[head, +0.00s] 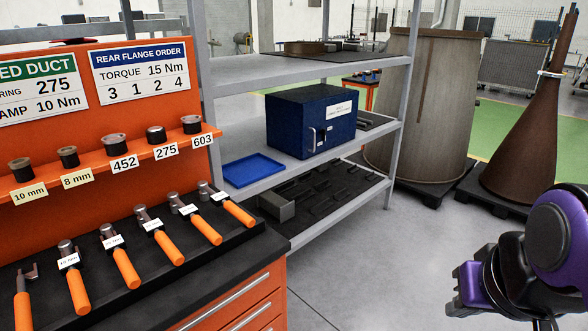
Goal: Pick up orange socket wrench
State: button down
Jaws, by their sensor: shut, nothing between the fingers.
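Several orange-handled wrenches lie in a row on the black top of the orange bench at the left. They have grey heads at the far end, and most carry small white labels. They include one at the far left (22,308), one beside it (78,292), others in the middle (127,270) (166,248) (206,230), and one at the right end (238,213). The labels are too small to read surely. My gripper (464,296), purple and black, is at the lower right, far from the wrenches. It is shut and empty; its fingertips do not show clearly.
Several sockets stand on an orange ledge (75,181) above the wrenches, labelled 10 mm, 8 mm, 452, 275 and 603. A grey shelf rack (378,143) holds a blue cabinet (300,122) and a blue tray (253,170). The floor (375,260) between bench and arm is clear.

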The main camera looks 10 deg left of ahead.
aim_at(156, 227)
jog(key=i+u, duration=0.1)
jog(key=u, duration=0.3)
jog(key=i+l+u, duration=0.1)
jog(key=u, duration=0.35)
jog(key=l+u, duration=0.15)
jog(key=u, duration=0.25)
jog(key=i+u, duration=0.3)
jog(key=i+l+u, duration=0.3)
jog(key=i+j, duration=0.05)
jog(key=j, duration=0.05)
